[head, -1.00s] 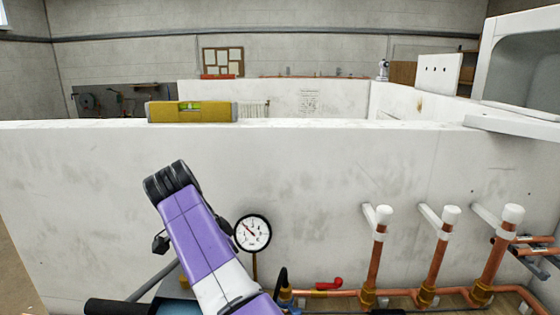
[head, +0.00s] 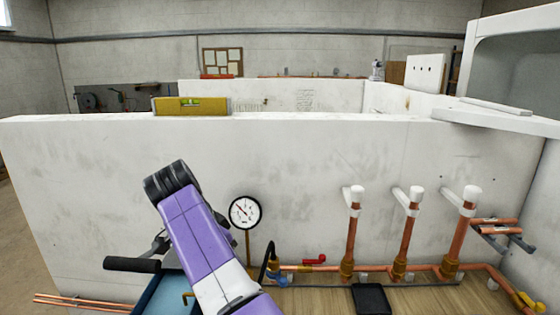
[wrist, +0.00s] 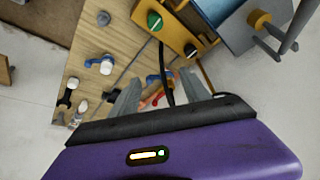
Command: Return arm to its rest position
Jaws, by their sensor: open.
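My purple arm (head: 195,235) rises from the bottom of the head view, with a black joint at its top, in front of a white partition wall. My gripper is not seen in the head view. In the wrist view, my gripper (wrist: 158,80) shows two grey fingers spread apart with nothing held between them.
White-capped copper pipes (head: 408,235) stand along the white wall (head: 320,160) at right. A pressure gauge (head: 245,212) is right of my arm. A yellow level (head: 192,106) lies on the wall top. A black tray (head: 371,298) and blue box (head: 155,295) are low in front.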

